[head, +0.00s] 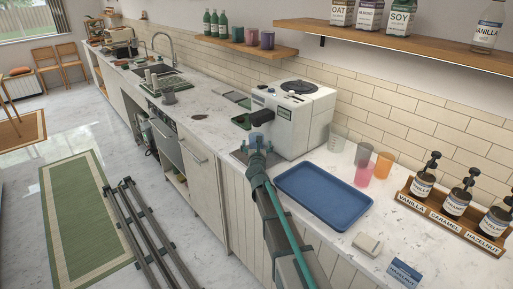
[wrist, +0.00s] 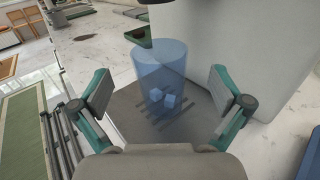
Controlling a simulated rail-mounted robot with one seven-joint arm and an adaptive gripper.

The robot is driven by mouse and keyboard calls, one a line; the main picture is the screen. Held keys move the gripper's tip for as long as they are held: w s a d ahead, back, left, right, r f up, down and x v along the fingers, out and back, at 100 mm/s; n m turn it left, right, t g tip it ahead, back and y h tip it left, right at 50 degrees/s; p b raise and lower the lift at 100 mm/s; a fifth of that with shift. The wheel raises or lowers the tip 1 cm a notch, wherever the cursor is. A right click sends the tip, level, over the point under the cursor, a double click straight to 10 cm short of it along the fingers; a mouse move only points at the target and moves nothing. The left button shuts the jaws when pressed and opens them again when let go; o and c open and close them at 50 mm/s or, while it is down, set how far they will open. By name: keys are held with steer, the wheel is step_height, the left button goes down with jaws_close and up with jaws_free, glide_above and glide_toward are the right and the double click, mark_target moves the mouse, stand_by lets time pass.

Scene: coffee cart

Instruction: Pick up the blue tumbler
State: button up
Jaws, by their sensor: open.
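The blue tumbler (wrist: 160,62) is translucent and stands upright on a dark drip grate in the wrist view, with light cubes showing inside its lower part. In the head view the tumbler (head: 257,137) shows just beyond my gripper, below the coffee machine's dark spout. My gripper (wrist: 159,92) is open in the wrist view, with one finger on each side of the tumbler and a visible gap on both sides. In the head view my gripper (head: 257,158) partly hides the tumbler's base and the grate.
The white coffee machine (head: 300,115) stands close on the right of the tumbler. A blue tray (head: 322,197) lies on the counter, with an orange cup (head: 383,165), a pink cup (head: 362,174) and a syrup rack (head: 450,222) beyond. A shelf with bottles hangs above.

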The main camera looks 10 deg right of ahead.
mark_target(256, 133)
steer(key=w, duration=0.2)
steer(key=w+p, duration=0.2)
steer(key=w, duration=0.1)
steer(key=shift+w+d+r, duration=0.1)
steer(key=shift+w+d, duration=0.2)
steer(key=shift+d, duration=0.05)
steer(key=c, duration=1.8)
